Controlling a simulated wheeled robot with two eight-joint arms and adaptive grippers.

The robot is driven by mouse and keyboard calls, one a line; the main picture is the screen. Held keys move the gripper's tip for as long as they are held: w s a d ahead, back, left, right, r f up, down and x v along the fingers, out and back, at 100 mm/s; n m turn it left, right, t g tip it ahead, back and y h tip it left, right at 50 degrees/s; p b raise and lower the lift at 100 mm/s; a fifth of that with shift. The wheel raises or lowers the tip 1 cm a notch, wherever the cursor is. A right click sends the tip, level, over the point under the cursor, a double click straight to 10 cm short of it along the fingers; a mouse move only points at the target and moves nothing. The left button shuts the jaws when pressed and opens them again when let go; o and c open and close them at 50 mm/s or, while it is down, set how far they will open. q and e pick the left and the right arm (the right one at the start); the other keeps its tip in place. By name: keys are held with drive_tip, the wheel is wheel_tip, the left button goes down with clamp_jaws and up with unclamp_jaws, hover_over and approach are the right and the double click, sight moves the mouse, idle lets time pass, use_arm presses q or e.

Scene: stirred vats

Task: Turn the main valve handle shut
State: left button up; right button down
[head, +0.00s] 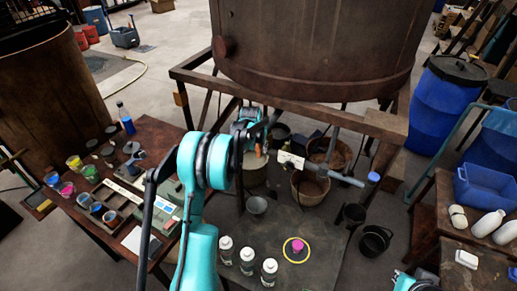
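A grey pipe (345,179) runs below the big rusty vat (315,45), with a white tag (291,161) on it and a blue end at the right. A small orange-brown part (264,132), possibly the valve handle, shows at the pipe's left end; I cannot make it out clearly. My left gripper (254,145) is right at this part, under the vat's frame. My own teal arm and the small size hide its fingers, so I cannot tell whether it grips or touches the part. Only a teal and white piece of my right arm shows at the bottom right edge; its gripper is out of view.
A low table holds several white-capped bottles (247,261) and a pink object (297,246) inside a yellow ring. Buckets (310,188) stand under the vat. A wooden bench (150,142) with cups is left; blue barrels (443,105) and a blue crate (490,187) are right.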

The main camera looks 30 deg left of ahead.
use_arm(q)
clamp_jaws()
